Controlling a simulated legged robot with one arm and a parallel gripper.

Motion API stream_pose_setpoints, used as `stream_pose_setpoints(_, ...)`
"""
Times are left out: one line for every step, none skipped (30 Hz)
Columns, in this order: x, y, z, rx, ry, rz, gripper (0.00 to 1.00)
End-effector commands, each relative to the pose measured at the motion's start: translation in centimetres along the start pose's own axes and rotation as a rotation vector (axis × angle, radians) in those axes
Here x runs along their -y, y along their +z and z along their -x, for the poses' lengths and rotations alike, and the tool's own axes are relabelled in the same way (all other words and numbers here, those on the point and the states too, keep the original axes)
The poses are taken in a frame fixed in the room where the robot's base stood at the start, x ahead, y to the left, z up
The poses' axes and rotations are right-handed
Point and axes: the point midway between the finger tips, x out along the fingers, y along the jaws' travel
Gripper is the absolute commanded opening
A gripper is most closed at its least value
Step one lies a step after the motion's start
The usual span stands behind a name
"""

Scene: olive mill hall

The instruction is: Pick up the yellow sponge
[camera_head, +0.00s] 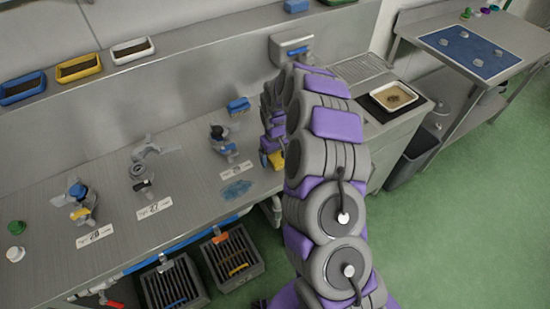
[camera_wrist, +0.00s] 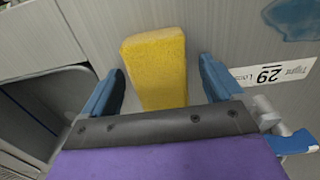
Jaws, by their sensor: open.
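The yellow sponge (camera_wrist: 155,68) is a block on the metal counter (camera_wrist: 225,25). In the wrist view it lies between the two blue fingers of my gripper (camera_wrist: 160,88), with a visible gap on the right and a narrower one on the left. My gripper is open. In the head view a small part of the yellow sponge (camera_head: 277,160) shows next to my gripper (camera_head: 270,150), and my own arm hides much of the area around it.
A label reading 29 (camera_wrist: 270,74) lies right of the sponge, by a blue patch (camera_wrist: 292,18). A sink basin (camera_wrist: 40,115) is at the left of the wrist view. Valve fittings (camera_head: 222,138) and a blue sponge-like block (camera_head: 238,105) stand on the counter.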

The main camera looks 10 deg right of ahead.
Motion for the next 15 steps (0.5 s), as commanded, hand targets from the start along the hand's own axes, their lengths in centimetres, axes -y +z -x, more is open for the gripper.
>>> stream_pose_setpoints(-0.01, 0.0, 0.03, 0.0, 0.0, 0.0, 0.94)
stream_pose_setpoints(0.0, 0.0, 0.03, 0.0, 0.0, 0.0, 0.92)
stream_pose_setpoints(-0.01, 0.0, 0.02, 0.001, 0.0, 0.0, 0.88)
stream_pose_setpoints(-0.01, -0.01, 0.02, 0.001, 0.0, 0.0, 0.85)
stream_pose_setpoints(-0.01, 0.0, 0.02, 0.001, 0.0, 0.0, 0.82)
stream_pose_setpoints(0.0, 0.0, 0.02, 0.001, 0.0, 0.0, 0.78)
stream_pose_setpoints(0.0, 0.0, 0.02, 0.001, 0.0, 0.0, 0.75)
stream_pose_setpoints(0.0, 0.0, 0.02, 0.001, 0.0, 0.0, 0.73)
stream_pose_setpoints(0.0, 0.01, 0.01, 0.001, 0.0, 0.0, 0.69)
stream_pose_setpoints(0.0, 0.0, 0.02, 0.001, 0.0, 0.0, 0.66)
stream_pose_setpoints(0.0, 0.01, 0.02, 0.001, 0.0, 0.0, 0.63)
stream_pose_setpoints(0.0, 0.01, 0.01, 0.001, 0.0, 0.0, 0.59)
stream_pose_setpoints(0.0, 0.01, 0.01, 0.001, 0.0, 0.0, 0.56)
stream_pose_setpoints(0.0, 0.01, 0.01, 0.001, 0.0, 0.0, 0.53)
stream_pose_setpoints(0.0, 0.01, 0.01, 0.001, 0.0, 0.0, 0.5)
